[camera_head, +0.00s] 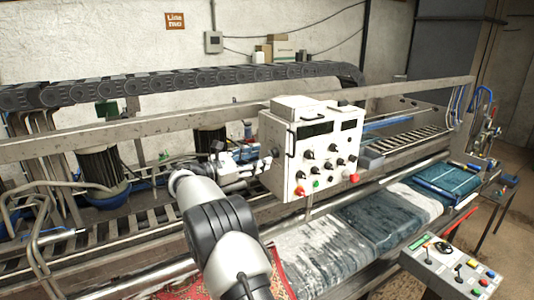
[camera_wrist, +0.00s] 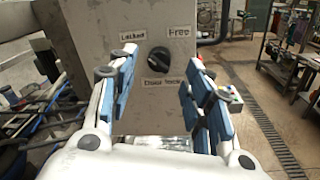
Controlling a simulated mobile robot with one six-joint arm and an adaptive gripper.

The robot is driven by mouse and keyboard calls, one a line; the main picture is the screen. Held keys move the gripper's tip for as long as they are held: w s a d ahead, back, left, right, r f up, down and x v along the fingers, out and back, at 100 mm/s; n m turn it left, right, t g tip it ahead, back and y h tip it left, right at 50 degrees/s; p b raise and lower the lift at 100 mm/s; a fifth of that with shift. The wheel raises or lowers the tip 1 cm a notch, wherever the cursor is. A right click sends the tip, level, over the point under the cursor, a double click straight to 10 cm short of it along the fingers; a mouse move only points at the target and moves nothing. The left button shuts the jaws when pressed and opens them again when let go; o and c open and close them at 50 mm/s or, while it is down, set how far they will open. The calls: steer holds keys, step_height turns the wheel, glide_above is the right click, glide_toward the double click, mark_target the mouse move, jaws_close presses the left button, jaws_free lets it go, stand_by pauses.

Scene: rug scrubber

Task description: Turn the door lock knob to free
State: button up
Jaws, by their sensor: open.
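The door lock knob (camera_wrist: 159,60) is a black round knob on the grey side panel (camera_wrist: 180,112) of the control box. A "Locked" label (camera_wrist: 128,36) is at its upper left, a "Free" label (camera_wrist: 180,31) at its upper right, and a "Door lock" label (camera_wrist: 161,83) below it. I cannot tell surely which label it points to. My gripper (camera_wrist: 157,76) is open, with its blue-padded fingers apart on either side of the knob in the picture, not closed on it. In the head view my gripper (camera_head: 249,164) is at the left side of the white control box (camera_head: 318,157).
The box front carries several black knobs and coloured buttons. The machine's rail (camera_head: 130,122) and roller bed run behind my arm. Rugs (camera_head: 378,218) lie on the front bed. A second control panel (camera_head: 455,265) is at lower right. Open floor shows at right in the wrist view.

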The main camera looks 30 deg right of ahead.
mark_target(273, 154)
steer(key=d, duration=0.4)
steer(key=shift+p, duration=0.3)
steer(key=shift+c, duration=0.3)
steer(key=c, duration=1)
